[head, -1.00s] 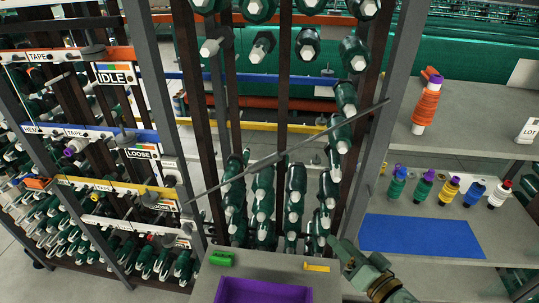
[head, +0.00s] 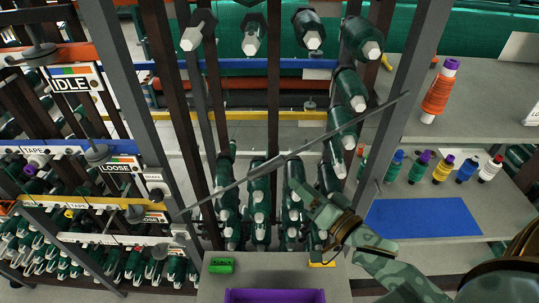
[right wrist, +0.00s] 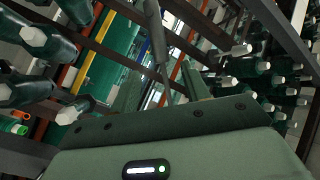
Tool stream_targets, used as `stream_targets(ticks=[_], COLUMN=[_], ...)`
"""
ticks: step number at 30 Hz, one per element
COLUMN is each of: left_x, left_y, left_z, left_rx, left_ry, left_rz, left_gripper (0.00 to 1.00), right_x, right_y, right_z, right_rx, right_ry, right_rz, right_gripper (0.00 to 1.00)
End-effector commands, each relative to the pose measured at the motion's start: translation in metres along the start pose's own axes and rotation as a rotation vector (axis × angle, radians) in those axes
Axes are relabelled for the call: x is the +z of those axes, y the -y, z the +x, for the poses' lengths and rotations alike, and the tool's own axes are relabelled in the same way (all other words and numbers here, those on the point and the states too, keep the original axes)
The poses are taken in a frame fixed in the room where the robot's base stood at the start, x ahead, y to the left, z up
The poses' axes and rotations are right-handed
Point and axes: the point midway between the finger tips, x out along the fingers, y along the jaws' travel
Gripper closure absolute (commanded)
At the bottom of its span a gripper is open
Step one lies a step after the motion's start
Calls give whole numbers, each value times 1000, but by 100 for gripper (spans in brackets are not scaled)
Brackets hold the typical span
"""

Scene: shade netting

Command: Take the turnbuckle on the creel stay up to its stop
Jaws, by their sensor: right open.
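The creel stay (head: 235,186) is a thin grey rod running diagonally across the front of the creel, from low left to high right. A slightly thicker part near its middle looks like the turnbuckle (head: 284,158). In the right wrist view a thicker dark length of the rod (right wrist: 154,32) comes down from the top toward the gap between my fingers. My right gripper (head: 296,178) is just below the middle of the stay. It is open and empty in the right wrist view (right wrist: 160,88). I cannot tell whether it touches the rod. My left gripper is out of view.
Green bobbins (head: 258,205) on dark posts stand close behind the stay. A grey upright (head: 387,120) is right of it. A purple tray (head: 275,295) and green block (head: 221,265) are below. A shelf at right holds a blue mat (head: 424,218) and several coloured spools (head: 442,168).

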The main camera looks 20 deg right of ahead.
Motion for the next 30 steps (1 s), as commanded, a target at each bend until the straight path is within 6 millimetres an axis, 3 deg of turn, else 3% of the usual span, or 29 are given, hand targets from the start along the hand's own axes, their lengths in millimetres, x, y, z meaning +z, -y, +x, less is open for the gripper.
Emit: stream_targets(ticks=[4,9,15,27,28,30], left_x=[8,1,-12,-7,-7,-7], left_y=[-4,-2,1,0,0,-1], left_z=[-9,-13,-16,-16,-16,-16], left_rx=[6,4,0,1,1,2], left_ry=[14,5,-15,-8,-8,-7], left_rz=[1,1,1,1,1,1], left_gripper=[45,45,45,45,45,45], right_x=[-3,-2,-1,0,0,0], right_y=[3,2,1,0,0,0], right_z=[41,82,113,123,123,123], right_rx=[-4,-1,-1,0,0,0], right_ry=[-3,-2,-1,0,0,0], right_rz=[-1,0,-1,1,1,1], right_gripper=[54,54,54,54,56,76])
